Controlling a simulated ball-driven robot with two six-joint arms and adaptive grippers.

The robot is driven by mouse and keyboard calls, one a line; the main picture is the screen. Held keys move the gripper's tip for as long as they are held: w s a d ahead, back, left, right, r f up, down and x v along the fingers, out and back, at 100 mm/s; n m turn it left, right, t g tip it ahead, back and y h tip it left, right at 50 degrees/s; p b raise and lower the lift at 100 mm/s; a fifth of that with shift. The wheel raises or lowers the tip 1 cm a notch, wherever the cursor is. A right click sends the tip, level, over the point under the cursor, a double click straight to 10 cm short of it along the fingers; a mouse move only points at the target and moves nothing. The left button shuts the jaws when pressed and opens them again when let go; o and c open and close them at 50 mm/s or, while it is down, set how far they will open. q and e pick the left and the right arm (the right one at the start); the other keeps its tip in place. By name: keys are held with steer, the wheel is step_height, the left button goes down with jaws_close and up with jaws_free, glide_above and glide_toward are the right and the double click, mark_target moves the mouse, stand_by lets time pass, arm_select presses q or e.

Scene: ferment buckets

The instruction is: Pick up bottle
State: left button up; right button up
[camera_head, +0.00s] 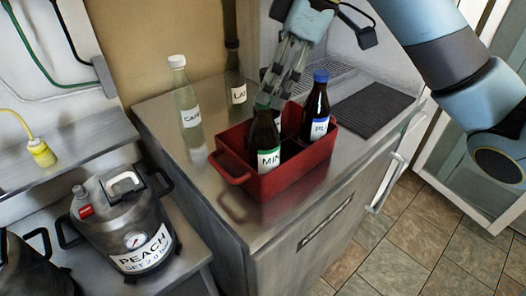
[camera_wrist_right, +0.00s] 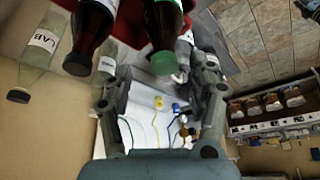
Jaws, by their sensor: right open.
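A dark bottle with a green cap and a label reading "MIN" (camera_head: 267,140) stands in the red crate (camera_head: 235,168). A dark bottle with a blue cap (camera_head: 316,108) stands beside it in the crate. My left gripper is not in view.
A clear bottle with a white cap (camera_head: 186,105) and a dark-capped bottle (camera_head: 235,85) stand behind the crate on the steel counter (camera_head: 225,225). A ribbed dark mat (camera_head: 372,110) lies to the right. A metal pot labelled "PEACH" (camera_head: 125,220) stands at lower left.

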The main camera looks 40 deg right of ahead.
mark_target(264, 146)
steer(key=x, duration=0.4)
steer(key=shift+s+a, duration=0.15)
steer(key=shift+s, duration=0.2)
steer(key=shift+w+f, duration=0.15)
steer(key=shift+f, duration=0.1)
steer(key=c, duration=0.6)
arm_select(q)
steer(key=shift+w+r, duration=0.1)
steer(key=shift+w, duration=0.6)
arm_select(e)
jaws_close()
steer(key=shift+r, duration=0.1)
